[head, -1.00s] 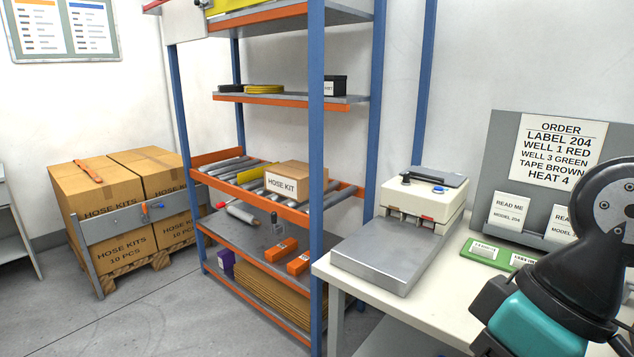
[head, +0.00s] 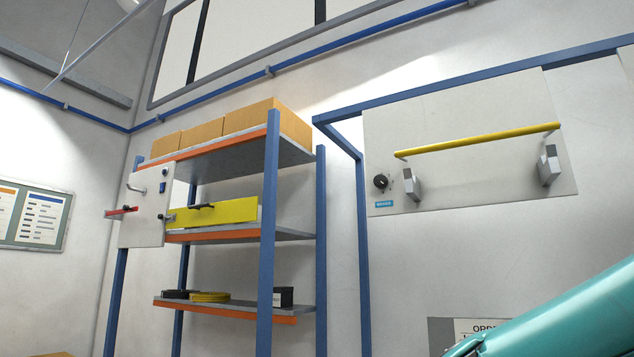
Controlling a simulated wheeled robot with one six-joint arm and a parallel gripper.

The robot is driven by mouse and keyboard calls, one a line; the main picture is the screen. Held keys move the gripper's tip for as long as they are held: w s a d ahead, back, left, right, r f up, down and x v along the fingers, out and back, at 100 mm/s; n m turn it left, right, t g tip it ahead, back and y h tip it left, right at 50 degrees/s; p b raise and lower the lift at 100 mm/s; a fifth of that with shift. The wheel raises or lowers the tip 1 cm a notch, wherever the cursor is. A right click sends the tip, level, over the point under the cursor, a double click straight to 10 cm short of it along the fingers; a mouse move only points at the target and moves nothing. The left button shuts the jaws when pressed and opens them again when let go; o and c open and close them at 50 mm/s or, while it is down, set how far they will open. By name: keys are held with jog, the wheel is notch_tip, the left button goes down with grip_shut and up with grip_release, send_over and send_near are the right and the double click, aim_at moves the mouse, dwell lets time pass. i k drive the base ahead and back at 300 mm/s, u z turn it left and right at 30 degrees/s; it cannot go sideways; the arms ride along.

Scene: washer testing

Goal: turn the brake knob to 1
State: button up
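A round black knob (head: 381,182) with a light mark sits at the left end of a pale wall panel (head: 470,180), high at the right in the head view. A small blue label (head: 384,204) is below it; its text is too small to read surely, and so is the knob's setting. My gripper is out of view; only a teal link of my arm shows at the lower right, below the panel.
A yellow bar (head: 480,139) runs across the panel above two grey brackets. A blue-post shelf rack (head: 268,240) stands left, with a switch box (head: 147,208) on its side and a yellow board (head: 215,216). A notice board (head: 38,215) hangs far left.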

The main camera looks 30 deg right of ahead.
aim_at(379, 180)
jog(key=u, duration=0.6)
jog(key=i, duration=3.7)
jog(key=z, duration=4.05)
